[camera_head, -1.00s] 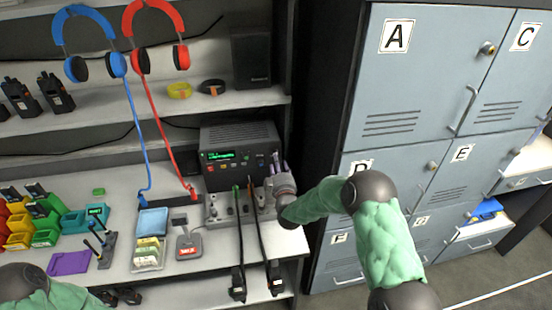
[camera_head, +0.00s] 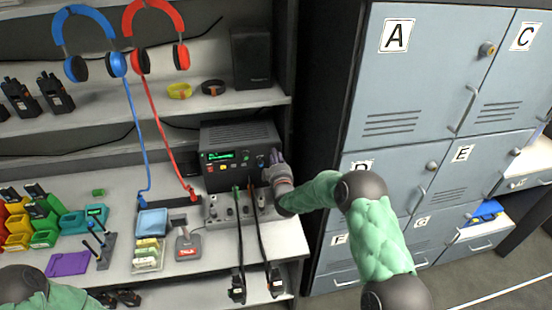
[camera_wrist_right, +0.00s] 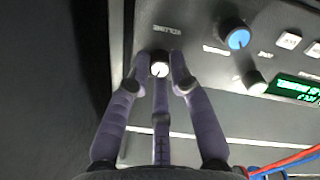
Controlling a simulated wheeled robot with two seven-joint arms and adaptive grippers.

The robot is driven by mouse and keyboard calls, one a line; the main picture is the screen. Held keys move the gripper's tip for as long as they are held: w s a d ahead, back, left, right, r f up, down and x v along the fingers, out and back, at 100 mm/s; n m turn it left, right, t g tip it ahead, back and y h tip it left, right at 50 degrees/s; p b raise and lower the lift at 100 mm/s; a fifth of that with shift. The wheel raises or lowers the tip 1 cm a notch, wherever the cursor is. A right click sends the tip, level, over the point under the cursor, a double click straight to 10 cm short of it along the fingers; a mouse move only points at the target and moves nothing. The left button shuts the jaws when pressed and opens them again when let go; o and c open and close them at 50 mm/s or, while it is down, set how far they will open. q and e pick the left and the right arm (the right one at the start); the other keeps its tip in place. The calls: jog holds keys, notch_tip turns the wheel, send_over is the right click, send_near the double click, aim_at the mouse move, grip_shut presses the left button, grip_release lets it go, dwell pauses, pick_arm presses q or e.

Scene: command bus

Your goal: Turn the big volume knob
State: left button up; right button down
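The dark radio unit (camera_head: 240,133) with a green display stands on the counter. In the right wrist view, a dark knob with a white face (camera_wrist_right: 159,69) sits beside the upside-down word VOLUME on its panel. My right gripper (camera_wrist_right: 160,66) has its purple fingers around this knob, one fingertip on each side and the third finger below it. Whether the fingertips touch the knob is not clear. In the head view my right gripper (camera_head: 276,161) is at the radio's right front and covers the knob. My left gripper is out of view.
A larger blue-faced knob (camera_wrist_right: 238,39) and a smaller knob (camera_wrist_right: 254,84) are nearby on the panel. A grey switch box (camera_head: 222,212) with cables stands below the radio. Blue lockers (camera_head: 420,75) rise on the right. A red headset cord (camera_head: 165,140) hangs to the left.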

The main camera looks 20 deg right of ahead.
jog(key=shift+s+f, duration=0.1)
jog(key=shift+f, duration=0.15)
dwell(0.5)
jog(key=shift+a+f+m+g+b, duration=0.1)
jog(key=shift+m+g+b, duration=0.05)
jog(key=shift+m+b, duration=2.1)
jog(key=shift+f+m+g+b, duration=0.1)
jog(key=shift+m+g+b, duration=0.05)
jog(key=shift+m+b, duration=2.1)
jog(key=shift+m, duration=0.3)
jog(key=c, duration=1.1)
grip_release()
jog(key=shift+r, duration=0.3)
